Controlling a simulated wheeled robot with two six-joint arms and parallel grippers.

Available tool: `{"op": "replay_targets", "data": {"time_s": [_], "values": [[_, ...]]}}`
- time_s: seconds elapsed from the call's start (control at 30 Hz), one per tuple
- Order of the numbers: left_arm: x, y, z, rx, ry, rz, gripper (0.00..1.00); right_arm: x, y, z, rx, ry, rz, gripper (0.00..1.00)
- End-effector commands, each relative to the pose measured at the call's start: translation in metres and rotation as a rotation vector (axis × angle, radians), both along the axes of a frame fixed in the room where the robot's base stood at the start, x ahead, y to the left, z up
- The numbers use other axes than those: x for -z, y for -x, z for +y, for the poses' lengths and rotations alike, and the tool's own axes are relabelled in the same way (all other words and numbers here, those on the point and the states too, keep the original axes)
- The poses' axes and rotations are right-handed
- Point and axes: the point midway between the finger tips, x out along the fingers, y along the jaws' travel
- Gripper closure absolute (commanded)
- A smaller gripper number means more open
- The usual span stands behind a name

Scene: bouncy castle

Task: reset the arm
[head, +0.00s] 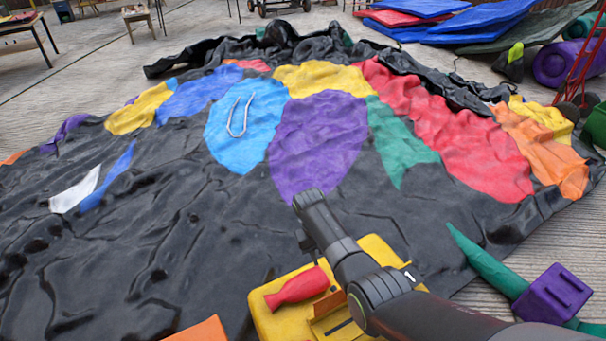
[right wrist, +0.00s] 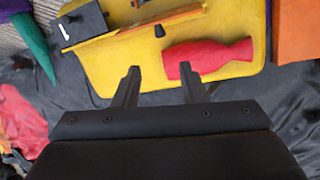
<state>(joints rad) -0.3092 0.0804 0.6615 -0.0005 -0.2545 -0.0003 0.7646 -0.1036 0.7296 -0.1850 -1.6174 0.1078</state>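My right arm (head: 345,262) reaches in from the lower right in the head view, over the near edge of the black sheet. My right gripper (right wrist: 160,69) shows in the right wrist view with two black fingers apart and nothing between them. Its fingertips overlap the edge of a yellow tray-like piece in that picture; I cannot tell the height above it. The fingertips are hard to make out in the head view. My left arm and gripper are not in view.
A yellow tray-like piece (head: 268,322) carries a red handle-shaped object (head: 297,288). A crumpled multicoloured bouncy castle sheet (head: 150,250) covers most of the ground. A purple block (head: 552,294) and green cone (head: 487,262) lie at right. Blue mats (head: 480,22) are stacked behind.

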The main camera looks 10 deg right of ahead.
Motion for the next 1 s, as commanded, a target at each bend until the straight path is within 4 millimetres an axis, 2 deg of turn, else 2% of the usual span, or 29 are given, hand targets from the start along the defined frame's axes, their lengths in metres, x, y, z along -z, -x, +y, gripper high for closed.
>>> {"op": "replay_targets", "data": {"time_s": [0.07,0.17,0.27,0.37,0.5,0.57,0.67,0.7,0.83,0.9,1.0], "values": [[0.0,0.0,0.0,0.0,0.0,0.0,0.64,0.001,0.0,0.0,0.0,0.0,0.0,0.62],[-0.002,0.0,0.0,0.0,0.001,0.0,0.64,0.013,0.007,-0.005,0.003,-0.008,0.002,0.62],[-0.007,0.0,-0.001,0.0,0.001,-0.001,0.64,0.045,0.027,-0.017,0.011,-0.028,-0.003,0.62],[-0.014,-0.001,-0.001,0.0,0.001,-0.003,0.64,0.092,0.061,-0.034,0.022,-0.059,-0.017,0.62],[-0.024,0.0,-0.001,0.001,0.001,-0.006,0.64,0.158,0.125,-0.06,0.047,-0.1,-0.047,0.62],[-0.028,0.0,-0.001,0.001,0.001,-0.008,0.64,0.183,0.157,-0.072,0.061,-0.114,-0.063,0.62],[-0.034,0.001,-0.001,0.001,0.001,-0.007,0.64,0.219,0.218,-0.091,0.083,-0.131,-0.091,0.62],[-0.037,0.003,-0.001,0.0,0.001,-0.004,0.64,0.231,0.244,-0.099,0.094,-0.136,-0.102,0.62],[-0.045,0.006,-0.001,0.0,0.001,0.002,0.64,0.26,0.334,-0.124,0.125,-0.14,-0.143,0.62],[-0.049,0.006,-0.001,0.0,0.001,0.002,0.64,0.267,0.381,-0.135,0.138,-0.138,-0.164,0.62],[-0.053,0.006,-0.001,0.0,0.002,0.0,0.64,0.272,0.439,-0.149,0.154,-0.129,-0.192,0.62]]}}
